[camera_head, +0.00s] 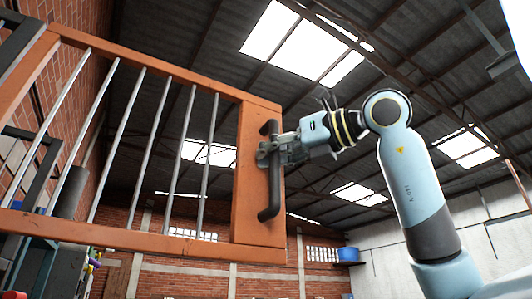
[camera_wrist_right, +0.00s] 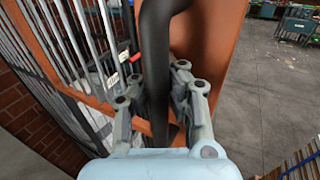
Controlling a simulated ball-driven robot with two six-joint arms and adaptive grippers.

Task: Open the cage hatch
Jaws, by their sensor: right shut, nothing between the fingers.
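The cage hatch (camera_head: 250,215) is an orange frame with upright metal bars, filling the left half of the head view. No cage frame shows beside its right edge. A dark, bracket-shaped handle (camera_head: 273,190) stands upright on that edge. My right gripper (camera_head: 268,150) is at the upper part of the handle, its arm coming in from the right. In the right wrist view, the fingers (camera_wrist_right: 158,85) lie on either side of the handle bar (camera_wrist_right: 157,40), close to the orange panel (camera_wrist_right: 205,40). The gripper is shut without a grip on the bar. My left gripper is out of view.
A brick wall (camera_head: 100,30) stands behind the bars on the left. In the right wrist view, more barred cage (camera_wrist_right: 70,45) is at left and open grey floor (camera_wrist_right: 265,95) at right. A stack of thin boards (camera_wrist_right: 300,165) shows at lower right.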

